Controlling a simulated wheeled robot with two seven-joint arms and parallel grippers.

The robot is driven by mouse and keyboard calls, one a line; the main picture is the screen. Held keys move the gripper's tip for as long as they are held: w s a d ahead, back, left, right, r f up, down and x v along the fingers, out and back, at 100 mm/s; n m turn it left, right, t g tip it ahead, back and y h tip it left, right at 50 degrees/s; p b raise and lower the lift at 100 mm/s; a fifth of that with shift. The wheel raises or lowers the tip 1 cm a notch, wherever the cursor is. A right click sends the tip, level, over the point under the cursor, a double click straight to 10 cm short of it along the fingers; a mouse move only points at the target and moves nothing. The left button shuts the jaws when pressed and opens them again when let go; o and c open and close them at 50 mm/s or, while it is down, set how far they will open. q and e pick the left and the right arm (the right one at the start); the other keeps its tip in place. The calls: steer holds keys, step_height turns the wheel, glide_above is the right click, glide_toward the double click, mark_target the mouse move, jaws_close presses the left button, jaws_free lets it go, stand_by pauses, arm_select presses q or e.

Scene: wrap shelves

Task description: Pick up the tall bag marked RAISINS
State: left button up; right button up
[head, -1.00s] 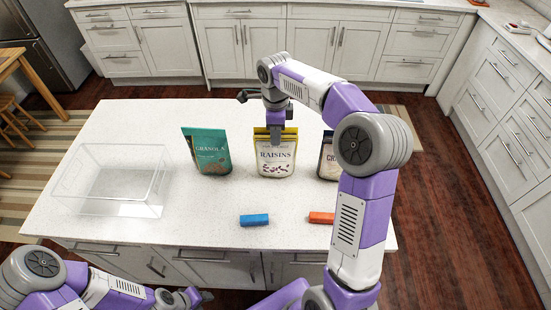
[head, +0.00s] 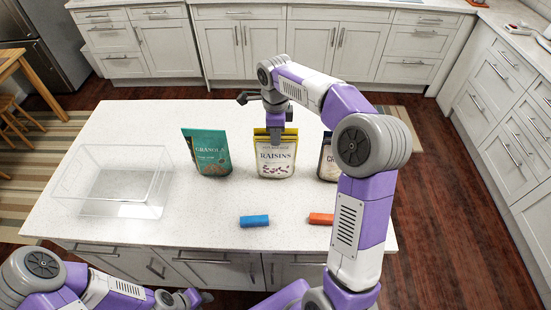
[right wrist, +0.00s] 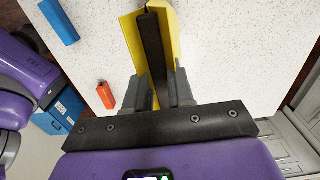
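The yellow and white RAISINS bag (head: 275,160) stands upright on the white island, between the granola bag and a partly hidden bag. My right gripper (head: 275,134) is at its top from above, one finger showing in front of the label side. The bag's base appears to rest on the counter. My left gripper (head: 193,298) is low at the bottom left, away from the bags; its finger opening is unclear.
A teal granola bag (head: 209,155) stands left of the raisins, and a dark-and-white bag (head: 327,160) stands right, partly behind my right arm. A clear bin (head: 118,208) is at the left. Blue (head: 254,221) and orange (head: 320,219) blocks lie in front.

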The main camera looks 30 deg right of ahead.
jaws_close()
stand_by(1.1)
